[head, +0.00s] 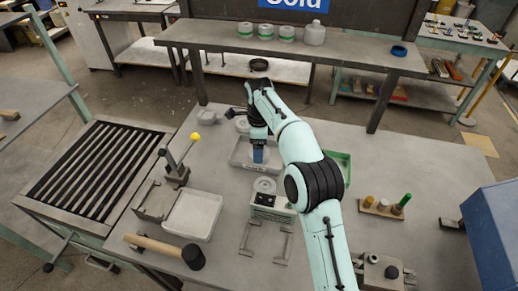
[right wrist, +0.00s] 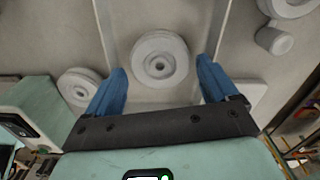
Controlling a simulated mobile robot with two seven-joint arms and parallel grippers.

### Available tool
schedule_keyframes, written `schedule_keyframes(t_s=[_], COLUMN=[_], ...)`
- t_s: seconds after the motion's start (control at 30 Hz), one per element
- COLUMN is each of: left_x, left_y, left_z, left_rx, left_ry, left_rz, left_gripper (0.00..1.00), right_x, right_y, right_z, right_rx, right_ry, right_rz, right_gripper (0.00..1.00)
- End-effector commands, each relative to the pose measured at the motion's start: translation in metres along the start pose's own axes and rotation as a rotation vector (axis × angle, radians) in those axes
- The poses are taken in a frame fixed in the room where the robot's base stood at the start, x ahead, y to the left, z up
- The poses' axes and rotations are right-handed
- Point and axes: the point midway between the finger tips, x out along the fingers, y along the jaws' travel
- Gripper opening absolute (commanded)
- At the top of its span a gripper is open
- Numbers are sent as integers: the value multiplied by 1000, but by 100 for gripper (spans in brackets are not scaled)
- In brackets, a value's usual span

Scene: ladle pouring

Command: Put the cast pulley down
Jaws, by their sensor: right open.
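The cast pulley (right wrist: 160,58), a pale grey disc with a raised hub and a centre hole, lies flat in the shallow grey tray in the right wrist view. The tray's rim (head: 236,164) shows in the head view, where my gripper hides the pulley. My right gripper (head: 260,156) is over the tray, its blue fingers pointing down. In the right wrist view its fingers (right wrist: 162,85) are spread wide, with a gap on each side of the pulley. Nothing is held. My left gripper is not in view.
A green-and-white scale (head: 270,206) with a round pan stands nearer than the tray. A lever with a yellow knob (head: 194,136), a white tray (head: 192,214) and a mallet (head: 165,248) are at left. A peg block (head: 382,208) is at right. A green bin (head: 341,163) is beside my arm.

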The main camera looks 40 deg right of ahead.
Motion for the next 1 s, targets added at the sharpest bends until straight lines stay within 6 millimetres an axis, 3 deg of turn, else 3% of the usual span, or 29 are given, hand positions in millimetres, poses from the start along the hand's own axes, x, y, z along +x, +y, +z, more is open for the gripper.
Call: schedule_keyframes(t_s=[0.2,0.4,0.6,1.0], left_x=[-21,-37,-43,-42], left_y=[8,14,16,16], left_z=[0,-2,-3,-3], left_rx=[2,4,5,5], left_ry=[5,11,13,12], left_rz=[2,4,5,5], left_gripper=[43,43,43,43], right_x=[-54,-88,-100,-100], right_y=[-1,-1,0,0], right_z=[1,1,0,0], right_rx=[0,0,0,0], right_ry=[-3,-3,-1,-1], right_rz=[-4,-3,-1,-1], right_gripper=[87,87,87,87])
